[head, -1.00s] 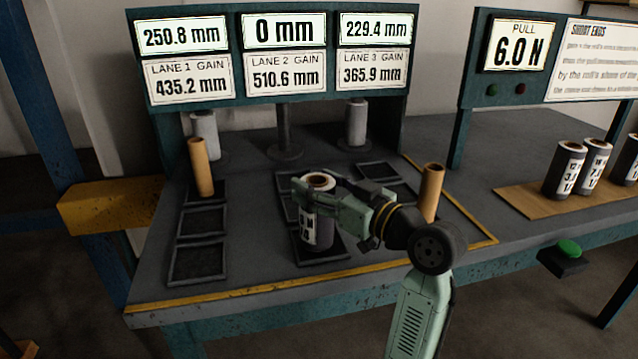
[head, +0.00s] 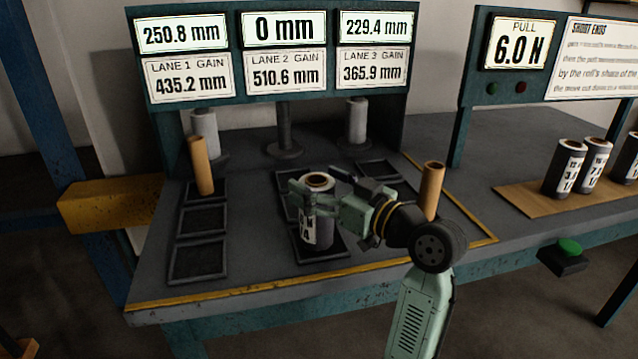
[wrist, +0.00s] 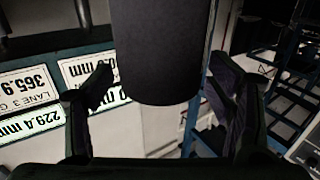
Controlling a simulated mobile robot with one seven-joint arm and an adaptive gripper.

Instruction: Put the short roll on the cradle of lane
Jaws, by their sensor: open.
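A dark grey roll (head: 321,228) with a white label and a brown core stands upright in the middle lane, on the front square cradle (head: 338,256). My gripper (head: 322,186) is open at the roll's upper part, its fingers spread on either side. In the wrist view the dark roll (wrist: 158,50) fills the space between the two open fingers (wrist: 165,100), with gaps on both sides. More dark labelled rolls (head: 564,170) stand on a board at the right. Which roll is the short one is not clear from the pictures.
Square cradles (head: 197,280) line the left lane. Brown tubes stand in the left lane (head: 202,168) and right of my gripper (head: 432,185). Pale rolls stand on the back posts at left (head: 205,128) and right (head: 357,118); the middle post (head: 284,128) is bare. A green button (head: 569,248) is at right.

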